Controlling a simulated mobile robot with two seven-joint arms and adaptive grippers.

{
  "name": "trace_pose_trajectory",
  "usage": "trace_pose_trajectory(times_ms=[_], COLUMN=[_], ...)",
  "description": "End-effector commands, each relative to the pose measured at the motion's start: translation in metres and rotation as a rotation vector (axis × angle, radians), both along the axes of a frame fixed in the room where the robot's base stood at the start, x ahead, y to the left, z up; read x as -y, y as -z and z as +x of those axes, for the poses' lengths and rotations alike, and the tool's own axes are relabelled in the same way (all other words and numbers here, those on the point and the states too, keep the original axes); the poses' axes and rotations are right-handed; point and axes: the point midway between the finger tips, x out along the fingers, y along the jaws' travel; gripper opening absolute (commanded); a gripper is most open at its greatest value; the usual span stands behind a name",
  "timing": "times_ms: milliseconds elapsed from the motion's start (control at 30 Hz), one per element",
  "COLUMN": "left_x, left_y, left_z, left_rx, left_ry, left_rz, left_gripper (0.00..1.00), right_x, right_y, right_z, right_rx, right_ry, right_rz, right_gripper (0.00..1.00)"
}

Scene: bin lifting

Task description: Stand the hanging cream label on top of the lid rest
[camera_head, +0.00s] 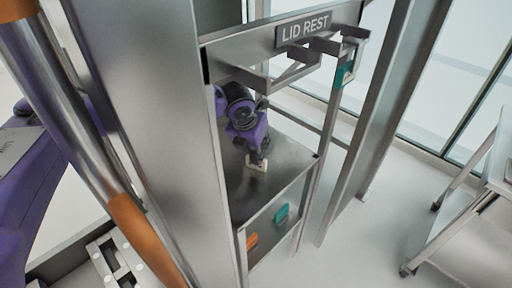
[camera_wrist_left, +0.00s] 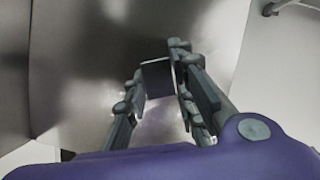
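The cream label (camera_head: 257,166) is a small pale piece at the fingertips of my left gripper (camera_head: 256,157), low over the grey metal shelf inside the frame. In the left wrist view the fingers of my left gripper (camera_wrist_left: 157,68) close on both sides of a small shaded plate (camera_wrist_left: 157,80), which looks like this label. I cannot tell whether it touches the shelf. My right gripper is not in view.
A teal label (camera_head: 343,75) hangs by the right post. A teal piece (camera_head: 281,213) and an orange piece (camera_head: 251,240) are at the shelf's lower front. A wide metal post (camera_head: 165,130) stands left. A wheeled cart (camera_head: 470,205) stands at far right, with clear floor between.

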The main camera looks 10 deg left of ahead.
Motion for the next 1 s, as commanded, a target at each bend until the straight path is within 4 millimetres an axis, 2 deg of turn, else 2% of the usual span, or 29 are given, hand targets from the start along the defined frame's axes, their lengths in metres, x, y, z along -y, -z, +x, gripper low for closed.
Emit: trace_pose_trajectory(times_ms=[33, 133, 400, 533, 1000], left_x=[0.0, 0.0, 0.0, -0.001, -0.01], left_y=[0.0, 0.0, -0.001, -0.009, -0.095], left_z=[0.0, 0.0, 0.0, -0.001, -0.035], left_rx=[0.0, 0.0, 0.0, 0.002, 0.004], left_ry=[0.0, 0.0, 0.0, 0.0, 0.0], left_rz=[0.0, 0.0, 0.0, 0.0, -0.001], left_gripper=[0.31, 0.42, 0.42, 0.42, 0.42], right_x=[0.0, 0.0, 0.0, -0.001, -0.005], right_y=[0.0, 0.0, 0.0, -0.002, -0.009], right_z=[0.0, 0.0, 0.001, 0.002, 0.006], right_rx=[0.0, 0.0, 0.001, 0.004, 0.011], right_ry=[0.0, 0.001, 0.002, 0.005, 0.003], right_rz=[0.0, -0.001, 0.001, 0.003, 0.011], right_gripper=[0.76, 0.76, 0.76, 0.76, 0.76])
